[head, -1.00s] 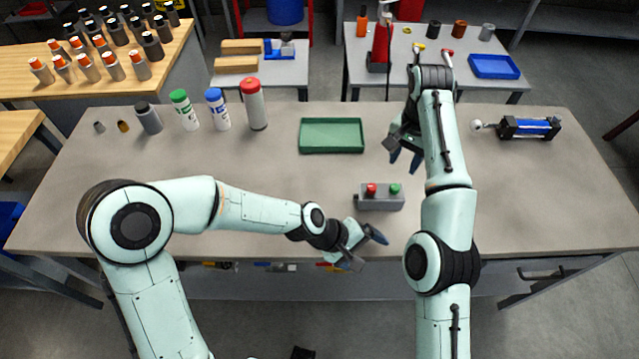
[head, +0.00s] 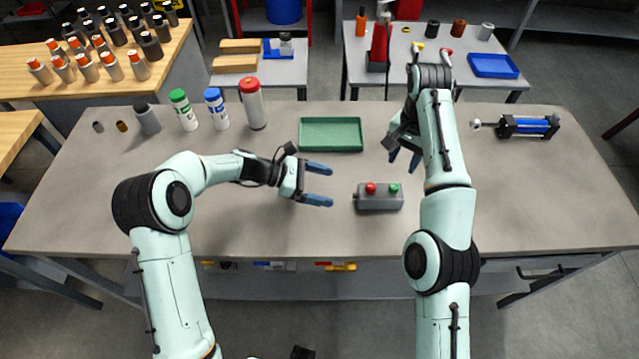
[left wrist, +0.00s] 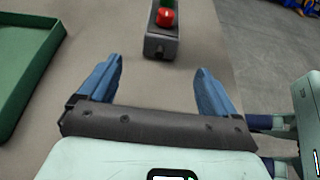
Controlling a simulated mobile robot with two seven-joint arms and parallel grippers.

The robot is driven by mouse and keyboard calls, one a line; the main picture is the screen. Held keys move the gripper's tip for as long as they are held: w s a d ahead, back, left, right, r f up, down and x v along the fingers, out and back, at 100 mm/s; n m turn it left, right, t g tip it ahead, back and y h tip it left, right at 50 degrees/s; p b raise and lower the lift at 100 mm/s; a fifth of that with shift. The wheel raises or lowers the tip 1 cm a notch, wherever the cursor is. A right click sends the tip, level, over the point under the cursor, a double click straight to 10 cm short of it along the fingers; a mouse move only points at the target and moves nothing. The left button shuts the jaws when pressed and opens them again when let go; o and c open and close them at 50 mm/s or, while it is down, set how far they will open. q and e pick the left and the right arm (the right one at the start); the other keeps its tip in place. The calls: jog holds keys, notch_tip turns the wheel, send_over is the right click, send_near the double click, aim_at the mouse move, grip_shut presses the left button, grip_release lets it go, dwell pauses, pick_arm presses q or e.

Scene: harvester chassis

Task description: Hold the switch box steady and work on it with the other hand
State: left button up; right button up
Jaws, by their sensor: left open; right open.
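The switch box (head: 379,201) is a small grey box on the table with a red button and a green button on top. In the left wrist view the switch box (left wrist: 160,44) lies beyond the fingertips, roughly between them, with its red button nearest. My left gripper (head: 325,185) is open and empty, a short way left of the box, its fingers pointing right toward it; it also shows in the left wrist view (left wrist: 160,80). My right gripper (head: 404,160) is open above the table, behind and to the right of the box, not touching it.
A green tray (head: 331,148) lies behind the box. A blue cylinder (head: 528,126) lies at the right. Several bottles (head: 217,108) stand at the back left. The table (head: 260,220) is clear in front and at left.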

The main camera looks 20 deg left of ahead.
aim_at(358, 194)
pick_arm(q)
jog(key=x, duration=1.2)
jog(key=shift+d+f, duration=0.1)
jog(key=shift+d, duration=0.15)
jog(key=c, duration=1.5)
